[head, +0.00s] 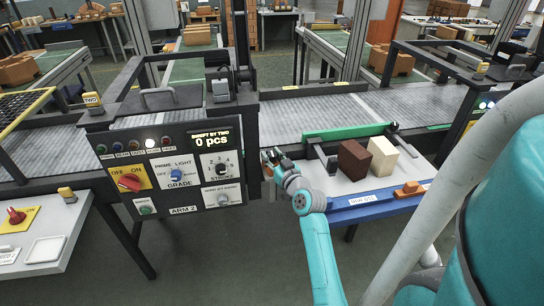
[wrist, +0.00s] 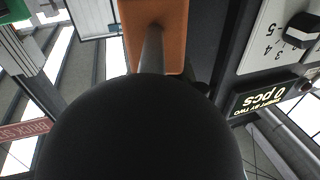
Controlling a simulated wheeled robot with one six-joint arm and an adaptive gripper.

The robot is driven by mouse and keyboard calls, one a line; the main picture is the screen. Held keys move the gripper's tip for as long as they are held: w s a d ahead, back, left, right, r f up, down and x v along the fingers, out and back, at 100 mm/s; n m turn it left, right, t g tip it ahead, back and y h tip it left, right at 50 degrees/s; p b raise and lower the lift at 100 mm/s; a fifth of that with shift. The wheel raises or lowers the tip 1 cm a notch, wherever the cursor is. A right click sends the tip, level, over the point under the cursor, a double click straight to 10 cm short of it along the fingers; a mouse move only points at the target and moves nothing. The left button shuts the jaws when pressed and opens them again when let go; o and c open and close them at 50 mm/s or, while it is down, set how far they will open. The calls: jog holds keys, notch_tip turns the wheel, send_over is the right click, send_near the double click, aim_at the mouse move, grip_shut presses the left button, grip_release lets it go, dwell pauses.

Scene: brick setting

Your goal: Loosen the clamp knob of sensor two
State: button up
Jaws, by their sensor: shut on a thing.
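My gripper (head: 271,160) is at the right edge of the control panel, at the end of my teal arm. In the wrist view a large black rounded knob (wrist: 140,130) fills the lower middle, very close to the camera. A grey metal stem (wrist: 152,52) runs from it to an orange block (wrist: 175,25). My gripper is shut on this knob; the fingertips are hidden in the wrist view. In the head view the knob is too small and covered to make out. A yellow tag marked TWO (head: 92,99) is on the frame at the left.
The control panel (head: 178,166) reads 0 pcs and has several dials close beside my gripper. A brown block (head: 354,160) and a cream block (head: 382,156) stand on the white table to the right, behind a blue rail (head: 375,203). A conveyor (head: 350,110) runs behind.

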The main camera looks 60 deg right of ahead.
aim_at(272, 153)
jog(key=shift+d+n+t+y, duration=0.1)
jog(key=shift+n+t+y, duration=0.2)
jog(key=shift+n+y, duration=0.15)
jog(key=shift+n+t+y, duration=0.5)
jog(key=shift+n+y, duration=0.4)
jog(key=shift+y, duration=0.45)
jog(key=shift+n+t+y, duration=0.5)
jog(key=shift+n+y, duration=0.35)
jog(key=shift+y, duration=0.75)
jog(key=o, duration=1.2)
jog(key=shift+c, duration=0.2)
notch_tip(272, 153, up, 10)
jog(key=shift+f, duration=0.1)
